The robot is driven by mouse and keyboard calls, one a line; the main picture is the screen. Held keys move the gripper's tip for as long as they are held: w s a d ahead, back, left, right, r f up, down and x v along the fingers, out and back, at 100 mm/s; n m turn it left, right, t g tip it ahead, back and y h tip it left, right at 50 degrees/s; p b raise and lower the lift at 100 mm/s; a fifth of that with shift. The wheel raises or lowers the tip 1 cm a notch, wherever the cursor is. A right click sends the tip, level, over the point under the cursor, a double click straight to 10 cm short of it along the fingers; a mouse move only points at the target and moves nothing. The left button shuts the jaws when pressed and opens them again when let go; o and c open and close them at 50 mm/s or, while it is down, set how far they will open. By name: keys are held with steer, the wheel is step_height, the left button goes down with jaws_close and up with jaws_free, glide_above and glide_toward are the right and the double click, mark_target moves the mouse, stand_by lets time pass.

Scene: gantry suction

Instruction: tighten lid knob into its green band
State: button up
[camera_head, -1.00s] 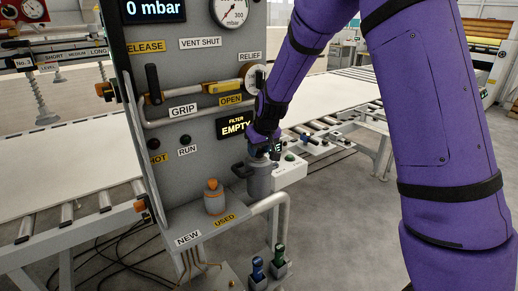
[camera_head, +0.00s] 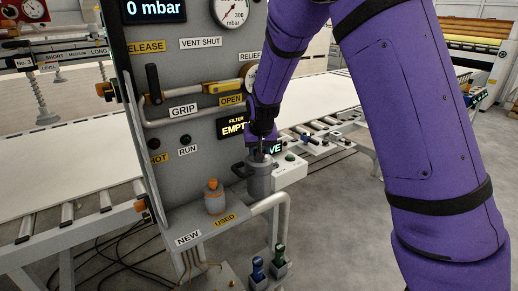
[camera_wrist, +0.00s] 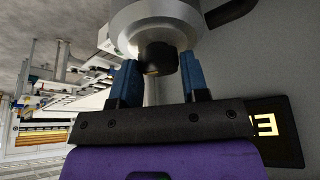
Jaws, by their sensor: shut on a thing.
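The grey filter canister (camera_head: 259,183) stands on the panel's shelf, below the FILTER EMPTY display. In the wrist view its round grey lid (camera_wrist: 150,22) is at the top, with the dark lid knob (camera_wrist: 158,60) sticking out between my blue fingers. My gripper (camera_wrist: 159,68) is shut on the knob. In the head view my gripper (camera_head: 260,156) is at the top of the canister, small and dark, hiding the knob. I cannot make out the green band in either view.
The grey panel (camera_head: 205,75) rises close behind my gripper. An orange-topped filter (camera_head: 214,198) stands left of the canister. A pipe rail (camera_head: 272,203) runs in front. Blue (camera_head: 257,270) and green (camera_head: 279,256) handled items stand below. A roller conveyor is to the right.

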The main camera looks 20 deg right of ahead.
steer(key=o, duration=0.9)
steer(key=shift+r, duration=0.1)
steer(key=v, duration=1)
steer(key=shift+s+a+r, duration=0.1)
steer(key=shift+s+r, duration=0.1)
steer(key=shift+r, duration=0.05)
